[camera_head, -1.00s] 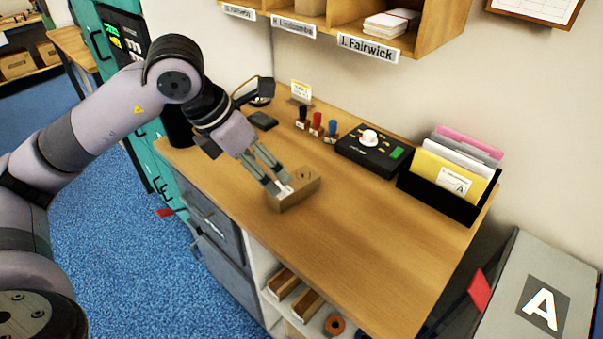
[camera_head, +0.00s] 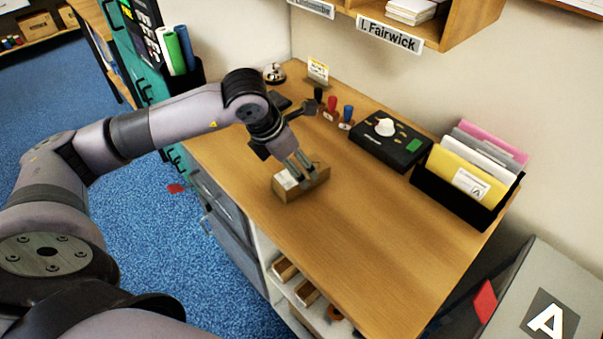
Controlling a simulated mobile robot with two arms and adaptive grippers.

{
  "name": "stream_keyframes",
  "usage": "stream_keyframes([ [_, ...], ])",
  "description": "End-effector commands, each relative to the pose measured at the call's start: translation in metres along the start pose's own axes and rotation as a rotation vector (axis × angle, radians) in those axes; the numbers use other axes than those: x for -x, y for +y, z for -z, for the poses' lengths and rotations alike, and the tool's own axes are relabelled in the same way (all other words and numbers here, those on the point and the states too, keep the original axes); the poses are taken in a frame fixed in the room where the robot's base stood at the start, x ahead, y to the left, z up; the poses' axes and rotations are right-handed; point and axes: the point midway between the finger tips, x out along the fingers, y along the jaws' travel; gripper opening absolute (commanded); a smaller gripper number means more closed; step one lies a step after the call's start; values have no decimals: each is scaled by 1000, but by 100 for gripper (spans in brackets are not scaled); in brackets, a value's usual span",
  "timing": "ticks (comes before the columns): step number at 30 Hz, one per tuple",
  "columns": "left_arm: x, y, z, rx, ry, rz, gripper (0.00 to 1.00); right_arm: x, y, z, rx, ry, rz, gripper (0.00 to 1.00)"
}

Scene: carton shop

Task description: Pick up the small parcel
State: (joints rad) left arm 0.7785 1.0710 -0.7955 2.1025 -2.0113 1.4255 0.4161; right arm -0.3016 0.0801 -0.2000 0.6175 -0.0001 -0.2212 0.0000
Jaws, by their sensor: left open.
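The small parcel (camera_head: 288,190), a brown box with a white label on top, sits on the wooden counter (camera_head: 345,245). My left gripper (camera_head: 306,178) comes down over the parcel from above. Its jaws are open, with the fingertips at the parcel's right part. I cannot tell whether they touch it. The fingers hide part of the parcel's top. My right gripper is not in view.
Several stamps (camera_head: 330,108) stand behind the parcel. A black device with a white knob (camera_head: 390,143) and a black file holder (camera_head: 453,202) stand to the right. Wall shelves (camera_head: 462,25) hang above. The counter's front right part is clear.

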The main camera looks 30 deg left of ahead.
Motion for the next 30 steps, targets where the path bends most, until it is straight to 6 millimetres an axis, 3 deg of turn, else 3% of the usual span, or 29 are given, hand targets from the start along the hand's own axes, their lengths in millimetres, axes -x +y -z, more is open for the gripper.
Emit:
stream_keyframes([
  [5, -10, 1, -1, 0, 2, 2, 72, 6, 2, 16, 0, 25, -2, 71],
  [10, -35, 4, -3, 1, 4, 3, 72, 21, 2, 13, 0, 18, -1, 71],
  [15, -54, 4, -2, -1, 1, 3, 72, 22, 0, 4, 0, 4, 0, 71],
  [23, -57, 4, -2, -1, 0, 2, 71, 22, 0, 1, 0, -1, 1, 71],
  [30, -56, 4, -2, -1, 0, 1, 55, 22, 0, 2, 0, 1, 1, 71],
])
